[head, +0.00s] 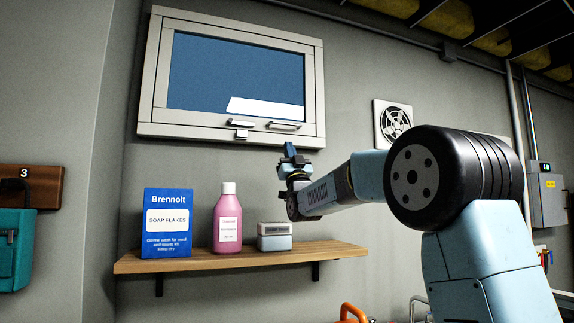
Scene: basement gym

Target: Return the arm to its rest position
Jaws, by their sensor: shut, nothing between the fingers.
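My arm (455,185) rises from the lower right and bends to the left at a large black joint. My gripper (289,151) is at its far end, pointing up, just below the lower edge of the window (235,75) and above the shelf. Its fingers are small and dark in the head view; they look shut, with nothing held. It appears apart from the shelf items.
A wooden shelf (190,263) holds a blue soap flakes box (167,223), a pink bottle (228,218) and a small grey-white container (274,237) below my gripper. A vent fan (393,122) and a grey electrical box (548,199) are on the wall. A teal thing (14,250) hangs at left.

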